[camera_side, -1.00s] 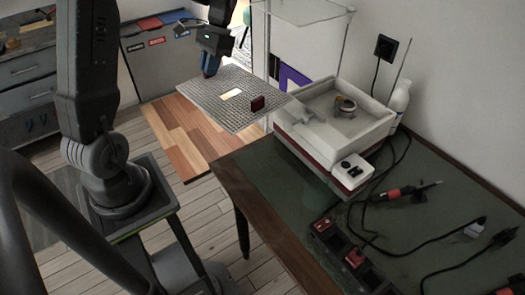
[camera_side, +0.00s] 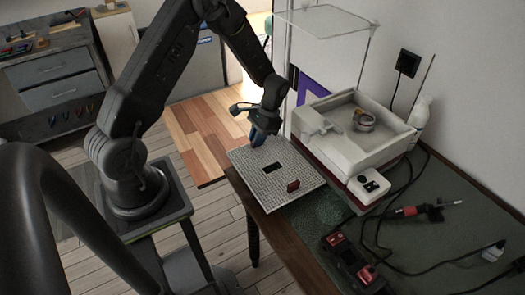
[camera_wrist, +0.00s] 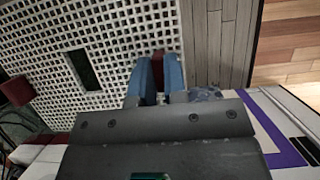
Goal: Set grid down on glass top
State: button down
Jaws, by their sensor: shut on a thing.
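My gripper (camera_side: 260,137) is shut at the grid's far edge. In the wrist view its blue fingers (camera_wrist: 156,78) close on a second red block at the edge of the grid (camera_wrist: 110,40). A clear glass sheet (camera_side: 325,18) stands on thin posts behind the basin; I cannot tell whether this is the glass top.
A white basin (camera_side: 325,160) holding a small round item stands on the green-topped table (camera_side: 440,215). A control box (camera_side: 368,186), a red-handled tool (camera_side: 420,210), cables and a red-and-black holder (camera_side: 350,262) lie nearby. A white bottle (camera_side: 420,115) stands by the wall.

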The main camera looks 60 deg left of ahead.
aim_at(264, 146)
jog(key=shift+w+d+f, duration=0.45)
jog(key=shift+w+d, duration=0.05)
jog(key=shift+f, duration=1.95)
jog(key=c, duration=1.2)
grip_release()
jog(key=shift+f, duration=0.15)
jog(key=shift+o, duration=0.2)
